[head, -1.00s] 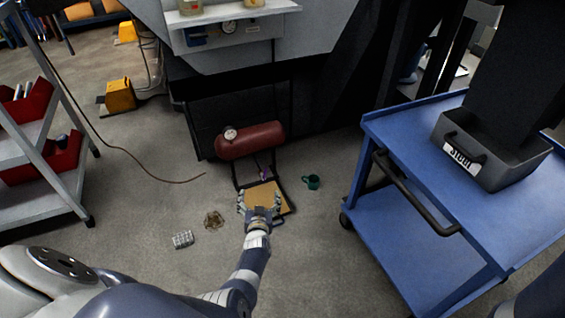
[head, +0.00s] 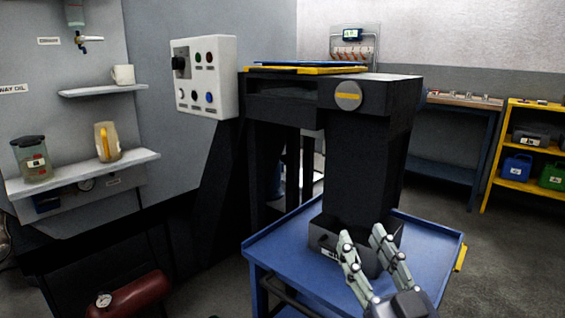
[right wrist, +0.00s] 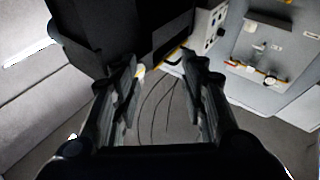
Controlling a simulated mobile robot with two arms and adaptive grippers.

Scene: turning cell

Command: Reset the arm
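My right gripper (head: 362,238) is raised in front of the blue cart in the head view. Its two fingers are spread apart with nothing between them. The right wrist view also shows my right gripper (right wrist: 160,68) open and empty, with the dark machine and grey floor beyond it. My left arm and gripper are not in view.
The blue cart (head: 295,262) carries a dark bin (head: 323,238), partly behind my right gripper. A dark machine column (head: 357,165) rises behind it. A control box (head: 206,77) and shelf (head: 85,172) are left. Yellow shelving (head: 502,182) stands right, with clear floor before it.

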